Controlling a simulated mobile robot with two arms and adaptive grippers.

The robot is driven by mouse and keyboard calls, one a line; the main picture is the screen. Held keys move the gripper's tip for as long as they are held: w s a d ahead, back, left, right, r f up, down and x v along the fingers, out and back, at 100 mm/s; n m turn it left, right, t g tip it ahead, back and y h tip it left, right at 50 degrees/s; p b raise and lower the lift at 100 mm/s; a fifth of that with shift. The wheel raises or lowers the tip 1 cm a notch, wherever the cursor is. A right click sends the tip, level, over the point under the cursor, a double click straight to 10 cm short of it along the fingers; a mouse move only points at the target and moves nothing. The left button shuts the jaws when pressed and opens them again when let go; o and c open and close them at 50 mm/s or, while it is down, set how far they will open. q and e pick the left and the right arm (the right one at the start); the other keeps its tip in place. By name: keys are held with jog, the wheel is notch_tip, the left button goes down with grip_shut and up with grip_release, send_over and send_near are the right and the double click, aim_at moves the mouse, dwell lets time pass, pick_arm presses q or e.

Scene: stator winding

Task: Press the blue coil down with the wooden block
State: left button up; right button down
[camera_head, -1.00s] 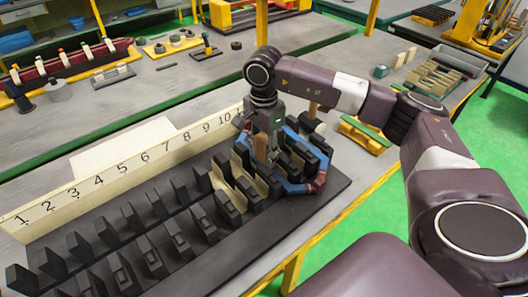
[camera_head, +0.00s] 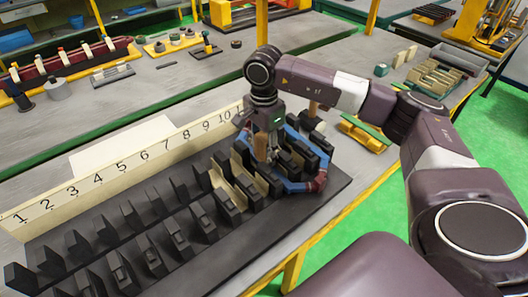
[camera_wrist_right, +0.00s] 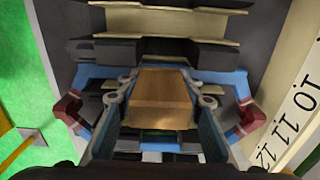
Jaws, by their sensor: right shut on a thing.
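The blue coil (camera_head: 292,186) with dark red wrapped parts lies around black blocks at the right end of the black slotted fixture (camera_head: 150,278). In the right wrist view its blue sides (camera_wrist_right: 88,74) show left and right of the gripper. My right gripper (camera_head: 270,158) points down inside the coil's outline. It is shut on the wooden block (camera_wrist_right: 162,98), which also shows in the head view (camera_head: 261,146). The block's lower end and any contact with the coil are hard to make out. My left gripper is not in view.
A numbered strip (camera_head: 120,172) runs along the fixture's back edge. Cream liners (camera_head: 222,182) stand in slots left of the coil. A wooden-handled tool (camera_head: 313,108) stands behind the coil. Yellow and green supports (camera_head: 362,136) and trays (camera_head: 436,78) lie to the right.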

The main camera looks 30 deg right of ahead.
jog(key=shift+f+b, duration=0.45)
jog(key=shift+b, duration=0.1)
dwell(0.7)
jog(key=shift+r, duration=0.15)
jog(key=shift+r+p, duration=0.55)
jog(key=shift+r, duration=0.05)
jog(key=shift+r+p, duration=3.1)
jog(key=shift+r, duration=2.05)
